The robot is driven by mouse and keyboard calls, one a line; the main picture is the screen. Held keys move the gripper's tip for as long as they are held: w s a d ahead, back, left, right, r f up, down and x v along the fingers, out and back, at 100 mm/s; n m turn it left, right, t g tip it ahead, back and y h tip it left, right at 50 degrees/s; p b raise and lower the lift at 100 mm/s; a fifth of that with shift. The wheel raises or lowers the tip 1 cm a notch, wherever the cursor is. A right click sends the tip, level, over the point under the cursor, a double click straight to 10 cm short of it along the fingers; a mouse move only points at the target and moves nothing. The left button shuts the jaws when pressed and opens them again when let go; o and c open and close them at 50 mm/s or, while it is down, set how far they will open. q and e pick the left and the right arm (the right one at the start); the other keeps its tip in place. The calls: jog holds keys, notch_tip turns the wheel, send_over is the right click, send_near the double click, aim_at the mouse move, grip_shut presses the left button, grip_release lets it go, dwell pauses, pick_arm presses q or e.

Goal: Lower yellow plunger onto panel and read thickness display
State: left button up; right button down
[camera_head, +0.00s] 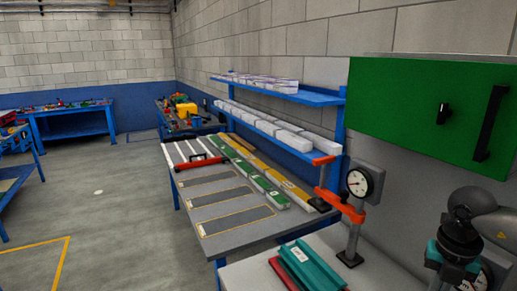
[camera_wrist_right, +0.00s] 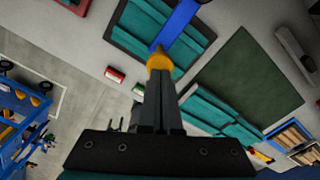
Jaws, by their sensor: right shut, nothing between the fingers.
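In the right wrist view my right gripper (camera_wrist_right: 157,78) is shut with nothing between its fingers. Its tips point at a yellow plunger (camera_wrist_right: 159,60) at the end of a blue bar (camera_wrist_right: 183,18). The tips overlap the plunger in the picture; I cannot tell whether they touch it. A ribbed teal panel (camera_wrist_right: 140,22) lies beneath the blue bar, on a dark backing. The plunger does not show there. My left gripper is out of view.
Another dial gauge (camera_head: 357,183) with an orange arm stands on the near bench (camera_head: 235,275), beside a teal block (camera_head: 308,263). A green cabinet (camera_head: 425,110) hangs above. A grey table (camera_head: 240,245) with strips stands behind. Floor at left is open.

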jog(key=shift+f, duration=0.15)
jog(key=shift+f+b, duration=1.95)
jog(key=shift+f, duration=0.7)
jog(key=shift+r, duration=0.1)
jog(key=shift+r+p, duration=2.5)
jog(key=shift+r, duration=0.55)
jog(key=shift+f, duration=0.1)
